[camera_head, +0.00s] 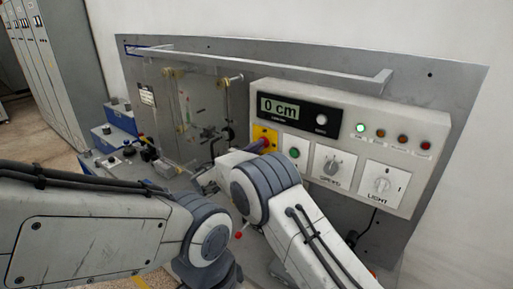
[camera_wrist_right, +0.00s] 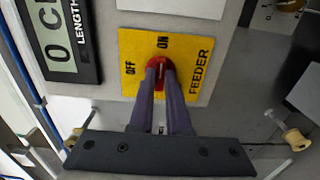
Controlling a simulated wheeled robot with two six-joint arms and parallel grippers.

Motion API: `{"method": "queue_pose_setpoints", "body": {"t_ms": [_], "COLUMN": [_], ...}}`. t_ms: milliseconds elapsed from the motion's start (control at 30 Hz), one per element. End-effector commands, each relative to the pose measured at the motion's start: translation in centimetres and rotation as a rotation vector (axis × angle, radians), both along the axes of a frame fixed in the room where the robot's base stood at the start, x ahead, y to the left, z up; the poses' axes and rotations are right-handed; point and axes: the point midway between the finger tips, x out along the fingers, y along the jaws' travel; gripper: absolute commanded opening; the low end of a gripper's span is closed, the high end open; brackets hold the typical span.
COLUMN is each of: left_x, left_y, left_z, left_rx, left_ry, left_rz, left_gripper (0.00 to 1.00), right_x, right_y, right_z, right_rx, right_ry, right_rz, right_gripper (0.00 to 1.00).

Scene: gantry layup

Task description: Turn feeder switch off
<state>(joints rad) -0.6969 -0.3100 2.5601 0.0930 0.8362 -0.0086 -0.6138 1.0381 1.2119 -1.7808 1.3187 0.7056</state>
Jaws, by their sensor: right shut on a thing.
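The feeder switch is a red knob (camera_wrist_right: 160,70) on a yellow plate (camera_wrist_right: 190,48) marked OFF, ON and FEEDER in the right wrist view. My right gripper (camera_wrist_right: 160,76) is shut on the knob, one dark finger on each side. A pale mark shows on the knob, roughly in line with the ON label; its exact angle is hard to tell. In the head view the yellow plate (camera_head: 260,134) shows partly behind my right gripper (camera_head: 262,147), which covers much of the knob. My left arm is at the lower left in the head view, with its gripper out of sight.
The control box holds a length display (camera_head: 284,107) reading 0 cm, a green button (camera_head: 293,153), a speed dial (camera_head: 332,168) and a light dial (camera_head: 382,185). A green lamp (camera_head: 360,127) is lit. A grey rail (camera_head: 270,70) projects above the box.

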Motion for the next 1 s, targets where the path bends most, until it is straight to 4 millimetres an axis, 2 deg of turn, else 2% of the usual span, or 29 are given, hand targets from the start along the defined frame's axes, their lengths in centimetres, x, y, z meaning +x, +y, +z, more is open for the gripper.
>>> {"method": "queue_pose_setpoints", "body": {"t_ms": [167,367,700,1000], "left_x": [0.0,0.0,0.0,0.0], "left_y": [0.0,0.0,0.0,0.0], "left_z": [-0.5,-2.0,-5.5,-6.9], "left_rx": [0.0,0.0,0.0,0.0], "left_ry": [0.0,0.0,0.001,0.001], "left_rz": [0.0,0.003,0.009,0.012], "left_gripper": [0.5,0.5,0.5,0.5], "right_x": [0.0,-0.1,-0.1,-0.1], "right_y": [0.1,0.2,0.3,0.4], "right_z": [-0.2,-0.4,-0.5,-0.3], "right_rx": [-0.016,-0.084,-0.316,-0.546], "right_ry": [0.013,0.061,0.229,0.4], "right_rz": [0.001,0.002,0.003,0.004], "right_gripper": [0.0,0.0,0.0,0.0]}}
